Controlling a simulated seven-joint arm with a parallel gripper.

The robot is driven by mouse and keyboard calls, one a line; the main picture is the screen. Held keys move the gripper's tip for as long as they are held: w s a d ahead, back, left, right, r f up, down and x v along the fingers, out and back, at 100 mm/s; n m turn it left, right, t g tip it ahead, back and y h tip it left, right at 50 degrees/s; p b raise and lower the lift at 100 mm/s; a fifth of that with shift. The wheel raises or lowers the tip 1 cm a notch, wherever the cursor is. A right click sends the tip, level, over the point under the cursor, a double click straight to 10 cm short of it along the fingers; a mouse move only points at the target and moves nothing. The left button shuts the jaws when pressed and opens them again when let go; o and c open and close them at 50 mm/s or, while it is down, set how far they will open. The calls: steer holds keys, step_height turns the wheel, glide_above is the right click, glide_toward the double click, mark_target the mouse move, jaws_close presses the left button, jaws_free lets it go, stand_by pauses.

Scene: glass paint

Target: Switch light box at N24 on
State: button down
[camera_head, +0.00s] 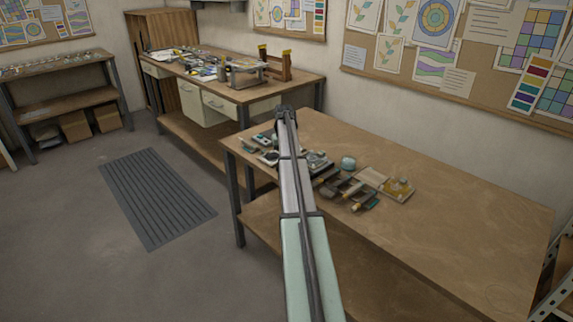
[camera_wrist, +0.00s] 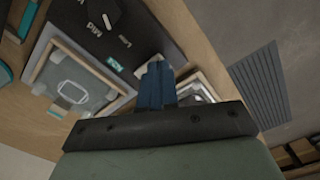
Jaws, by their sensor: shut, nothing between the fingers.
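No label reading N24 is legible in either view, so I cannot tell which item is the light box. In the wrist view a wood-framed panel (camera_wrist: 38,70) with a grey face and a pale rounded outline lies at the left. A second pale-framed item (camera_wrist: 207,88) is partly hidden behind my gripper (camera_wrist: 157,72). My gripper's blue fingers are together, with nothing visible between them, and appear near the dark board and the frames. Whether they touch anything is unclear. In the head view my arm hides the fingers.
A dark board (camera_wrist: 110,28) with white marks lies beside the frames. In the head view, small tools and trays (camera_head: 350,190) cover the near bench's left part; its right part (camera_head: 460,220) is bare. A cluttered bench (camera_head: 300,85) stands behind, and a ribbed mat (camera_head: 155,197) lies on the floor.

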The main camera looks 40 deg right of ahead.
steer(key=shift+f, duration=0.35)
steer(key=shift+r, duration=0.1)
stand_by(0.3)
steer(key=shift+r, duration=3.4)
